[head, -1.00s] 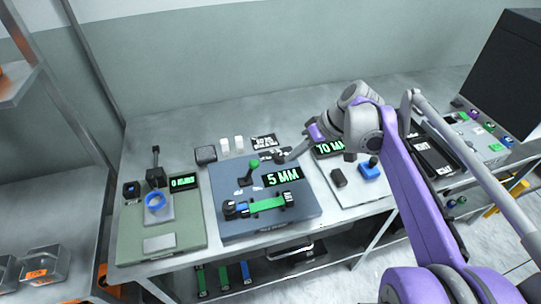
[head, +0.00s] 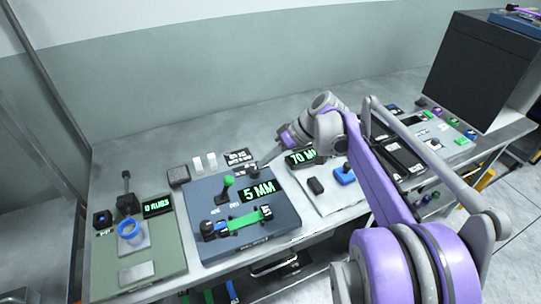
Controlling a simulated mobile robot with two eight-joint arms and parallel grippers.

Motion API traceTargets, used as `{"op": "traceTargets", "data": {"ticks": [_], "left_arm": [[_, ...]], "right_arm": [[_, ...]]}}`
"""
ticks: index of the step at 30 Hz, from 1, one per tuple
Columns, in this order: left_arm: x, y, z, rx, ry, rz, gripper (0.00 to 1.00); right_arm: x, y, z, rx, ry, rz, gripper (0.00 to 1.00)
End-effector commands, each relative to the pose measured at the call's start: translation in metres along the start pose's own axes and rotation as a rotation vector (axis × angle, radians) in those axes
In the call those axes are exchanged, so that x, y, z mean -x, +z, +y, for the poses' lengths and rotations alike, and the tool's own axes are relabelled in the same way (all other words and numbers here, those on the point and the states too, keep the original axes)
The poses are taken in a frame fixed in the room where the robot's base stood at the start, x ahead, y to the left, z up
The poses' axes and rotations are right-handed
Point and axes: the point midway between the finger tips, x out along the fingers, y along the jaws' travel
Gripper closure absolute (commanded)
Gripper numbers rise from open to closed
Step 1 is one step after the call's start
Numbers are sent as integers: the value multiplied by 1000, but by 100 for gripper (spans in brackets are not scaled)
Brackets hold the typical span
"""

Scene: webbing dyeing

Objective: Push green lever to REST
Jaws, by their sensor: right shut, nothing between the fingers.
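The green-knobbed lever (head: 228,182) stands on the blue-grey panel (head: 212,251) in the middle of the table. Small white labels lie beside it, too small to read. The panel's display (head: 258,191) shows 5 MM, and a green webbing strip (head: 246,220) lies across its front. My right gripper (head: 258,166) comes in from the right and its tip is near the panel's back right corner, right of the lever and apart from it. It is shut with nothing in it. My left gripper is not in view.
A green panel (head: 165,265) with a blue ring (head: 129,229) and an upright black lever stands left. A dark box (head: 480,70) stands far right.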

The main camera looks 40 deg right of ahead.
Motion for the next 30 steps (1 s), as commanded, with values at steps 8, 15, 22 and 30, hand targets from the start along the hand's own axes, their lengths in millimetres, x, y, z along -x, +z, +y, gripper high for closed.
{"op": "traceTargets", "data": {"ticks": [8, 15, 22, 30], "left_arm": [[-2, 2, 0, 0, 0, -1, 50], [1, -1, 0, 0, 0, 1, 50], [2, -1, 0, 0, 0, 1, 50], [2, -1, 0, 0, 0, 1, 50]], "right_arm": [[-56, 0, -6, 2, -3, -1, 100], [-64, -3, -34, 0, -1, 0, 100], [-66, -3, -38, -1, 1, 1, 100], [-65, -3, -38, 0, 3, -1, 100]]}}
